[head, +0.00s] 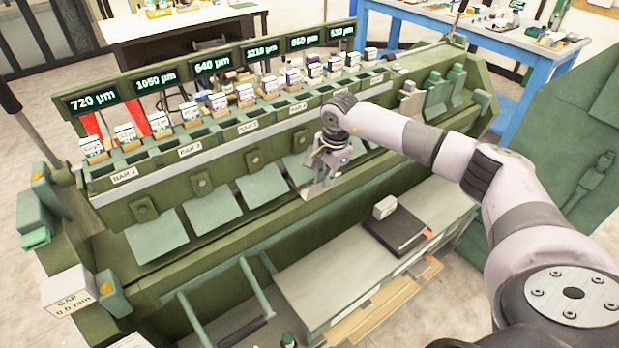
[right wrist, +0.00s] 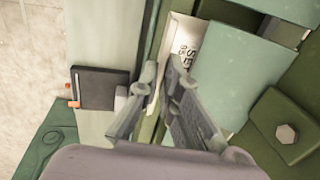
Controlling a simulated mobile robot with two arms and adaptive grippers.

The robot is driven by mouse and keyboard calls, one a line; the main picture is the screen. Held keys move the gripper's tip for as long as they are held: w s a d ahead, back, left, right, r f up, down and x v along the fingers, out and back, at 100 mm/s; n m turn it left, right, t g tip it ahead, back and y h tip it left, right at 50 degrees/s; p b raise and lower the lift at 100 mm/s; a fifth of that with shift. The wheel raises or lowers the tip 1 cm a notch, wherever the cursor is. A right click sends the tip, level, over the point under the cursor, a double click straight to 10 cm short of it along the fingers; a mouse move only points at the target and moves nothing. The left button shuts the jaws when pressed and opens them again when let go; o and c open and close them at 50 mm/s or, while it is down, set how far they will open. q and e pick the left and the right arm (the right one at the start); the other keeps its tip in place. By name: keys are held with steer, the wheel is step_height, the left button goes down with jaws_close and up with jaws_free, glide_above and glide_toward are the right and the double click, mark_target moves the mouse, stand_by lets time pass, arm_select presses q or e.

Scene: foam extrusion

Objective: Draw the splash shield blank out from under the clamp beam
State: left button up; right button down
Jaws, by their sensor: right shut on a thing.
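My right gripper (head: 322,182) reaches down to the front ledge of the green machine, by the row of pale green plates. In the right wrist view its fingers (right wrist: 163,90) are shut on the edge of a whitish blank (right wrist: 184,35) with dark lettering, which I take to be the splash shield blank. Most of the blank is hidden by the fingers and a pale green plate (right wrist: 235,75). In the head view its pale edge (head: 318,189) barely shows below the gripper. The clamp beam (head: 170,190) runs above the plates, with bar labels. My left gripper is not in view.
Lit thickness displays (head: 210,64) and several small boxes line the machine top. A grey bench (head: 325,285) in front carries a black book (head: 395,230) with a small white block on it. A green rail frame (head: 215,300) stands left of the bench.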

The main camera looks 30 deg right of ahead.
steer(key=shift+s, duration=0.2)
steer(key=shift+f, duration=0.15)
stand_by(0.6)
steer(key=c, duration=1.7)
jaws_free()
steer(key=r+p, duration=0.1)
steer(key=r, duration=0.2)
steer(key=s+r+p, duration=0.1)
steer(key=r, duration=0.1)
steer(key=shift+p, duration=0.35)
